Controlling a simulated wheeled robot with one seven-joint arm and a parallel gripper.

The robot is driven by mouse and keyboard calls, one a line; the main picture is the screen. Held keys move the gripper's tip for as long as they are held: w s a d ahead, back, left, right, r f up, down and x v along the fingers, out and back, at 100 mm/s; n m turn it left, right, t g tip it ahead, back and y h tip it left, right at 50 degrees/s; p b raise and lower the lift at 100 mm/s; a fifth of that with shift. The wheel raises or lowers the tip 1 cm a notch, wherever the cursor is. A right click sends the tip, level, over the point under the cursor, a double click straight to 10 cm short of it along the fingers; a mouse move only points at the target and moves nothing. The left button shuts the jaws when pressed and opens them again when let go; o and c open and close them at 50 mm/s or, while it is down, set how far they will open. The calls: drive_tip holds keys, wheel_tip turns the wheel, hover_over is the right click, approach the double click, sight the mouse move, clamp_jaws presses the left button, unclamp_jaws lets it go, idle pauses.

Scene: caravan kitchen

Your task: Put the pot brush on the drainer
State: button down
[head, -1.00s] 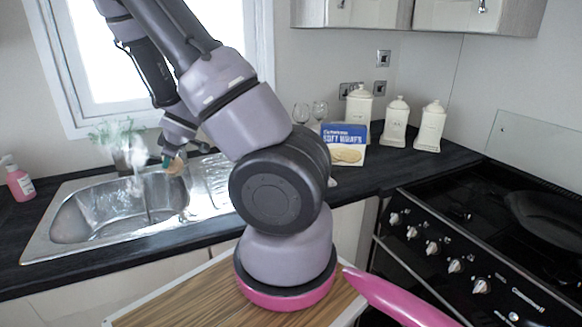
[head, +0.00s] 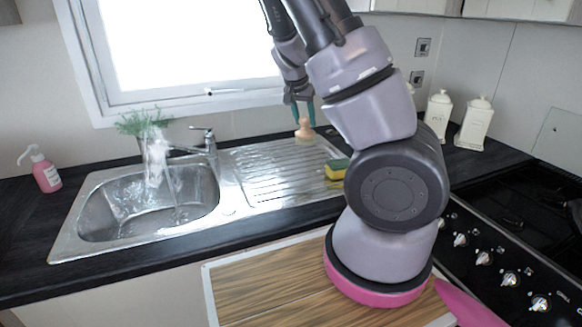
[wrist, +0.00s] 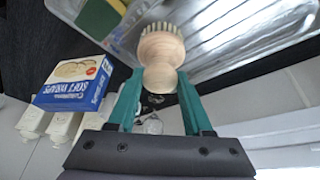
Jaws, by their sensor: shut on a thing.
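The pot brush (head: 304,129) has a pale wooden knob and short bristles. My gripper (head: 303,107) is shut on its knob from above, with the bristles facing down. The wrist view shows the brush (wrist: 161,50) between the two green fingers of my gripper (wrist: 160,95). The drainer (head: 262,174) is the ridged steel part to the right of the sink bowl. The brush is over the back right part of the drainer. I cannot tell whether the bristles touch it.
A yellow and green sponge (head: 337,169) lies at the drainer's right edge. The sink bowl (head: 130,209) and tap (head: 207,140) are to the left. In the wrist view a wraps box (wrist: 74,82) stands on the worktop nearby. The middle of the drainer is clear.

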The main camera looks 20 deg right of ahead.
drive_tip(key=shift+s+a+r+m, duration=0.1)
drive_tip(key=shift+a+m, duration=0.2)
drive_tip(key=shift+a, duration=0.05)
drive_tip(key=shift+f, duration=0.3)
wheel_tip(320, 180, down, 9)
drive_tip(key=shift+a+f, duration=0.15)
drive_tip(key=shift+c, duration=1.6)
unclamp_jaws()
drive_tip(key=shift+f, duration=0.1)
